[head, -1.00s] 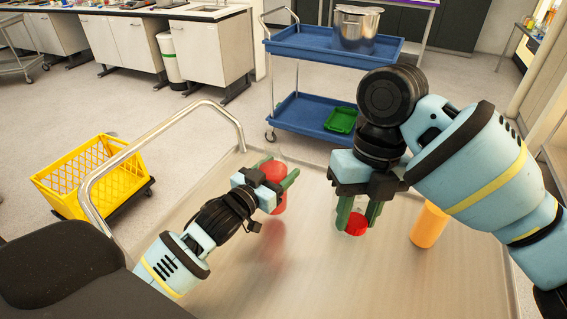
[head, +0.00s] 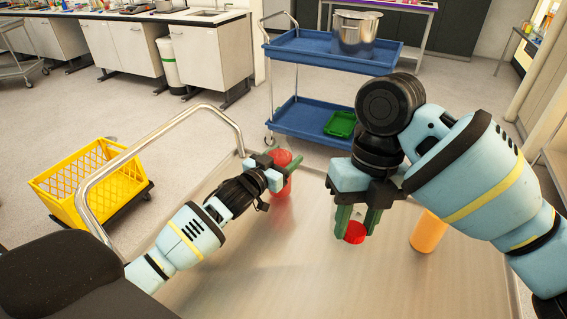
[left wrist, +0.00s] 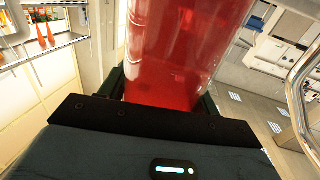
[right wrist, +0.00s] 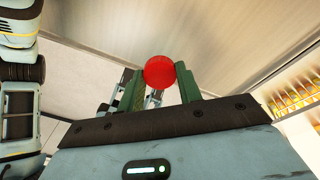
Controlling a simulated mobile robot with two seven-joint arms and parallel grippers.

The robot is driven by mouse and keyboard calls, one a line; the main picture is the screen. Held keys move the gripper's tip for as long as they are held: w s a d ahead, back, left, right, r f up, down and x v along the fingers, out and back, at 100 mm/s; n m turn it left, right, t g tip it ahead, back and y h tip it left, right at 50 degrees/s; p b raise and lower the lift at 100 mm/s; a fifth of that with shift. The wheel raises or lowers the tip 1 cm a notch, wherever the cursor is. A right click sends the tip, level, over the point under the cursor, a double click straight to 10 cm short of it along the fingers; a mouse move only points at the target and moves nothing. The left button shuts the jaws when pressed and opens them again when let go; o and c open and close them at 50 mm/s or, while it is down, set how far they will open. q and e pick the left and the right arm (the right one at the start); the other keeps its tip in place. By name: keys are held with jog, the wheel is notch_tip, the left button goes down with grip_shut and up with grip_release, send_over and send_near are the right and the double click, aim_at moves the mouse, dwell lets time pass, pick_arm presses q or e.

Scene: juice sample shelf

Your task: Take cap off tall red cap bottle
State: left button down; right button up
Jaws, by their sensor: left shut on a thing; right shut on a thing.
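The tall red bottle (head: 282,186) is upright over the far part of the tabletop, in my left gripper (head: 282,166). Its red body fills the top of the left wrist view (left wrist: 170,60). My left gripper is shut around its side. The red cap (head: 355,233) is between the fingertips of my right gripper (head: 357,220), to the right of the bottle and apart from it. The cap also shows as a red disc in the right wrist view (right wrist: 159,72), with a green finger on each side. The bottle's mouth cannot be made out clearly.
An orange cylinder (head: 428,232) stands on the pale tabletop (head: 330,285), right of my right gripper. A metal handle rail (head: 170,125) edges the left side. Beyond are a blue cart (head: 310,123) and a yellow crate (head: 95,190). The front tabletop is clear.

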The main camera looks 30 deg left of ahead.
pick_arm(q)
jog(key=shift+f, duration=0.8)
jog(key=shift+f, duration=0.1)
jog(key=shift+f, duration=0.1)
jog(key=shift+c, duration=1.8)
grip_release()
jog(key=shift+s, duration=0.15)
jog(key=s+a, duration=0.1)
jog(key=s, duration=1)
jog(key=shift+s+a, duration=0.3)
jog(key=shift+s, duration=0.1)
